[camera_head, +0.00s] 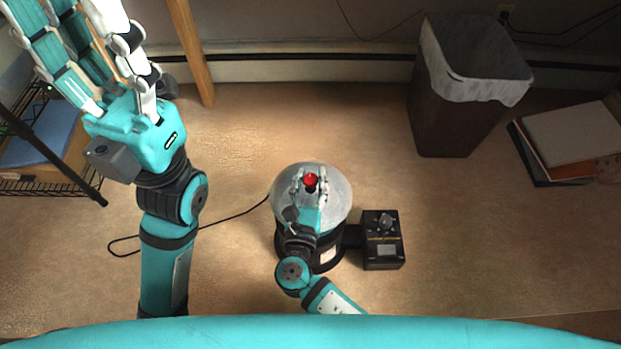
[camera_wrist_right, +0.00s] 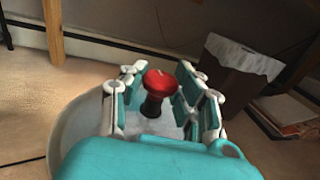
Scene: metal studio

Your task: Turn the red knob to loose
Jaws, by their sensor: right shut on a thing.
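The red knob (camera_head: 311,180) stands on a dark stem on top of a round silver-topped device (camera_head: 338,206) on the floor. My right gripper (camera_head: 310,186) reaches over the device from below, its fingers on both sides of the knob and shut on it. In the right wrist view, the red knob (camera_wrist_right: 160,82) is upright between the fingers of the right gripper (camera_wrist_right: 160,95); the exact contact is hard to see. My left gripper (camera_head: 75,45) is raised at the upper left, fingers spread, open and empty, with some fingertips beyond the picture edge.
A black control box with a dial (camera_head: 383,240) adjoins the device on the right. A cable (camera_head: 215,226) runs left across the floor. A lined bin (camera_head: 447,110) and a pile of books (camera_head: 565,140) stand farther back right. A wire shelf (camera_head: 40,150) is left.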

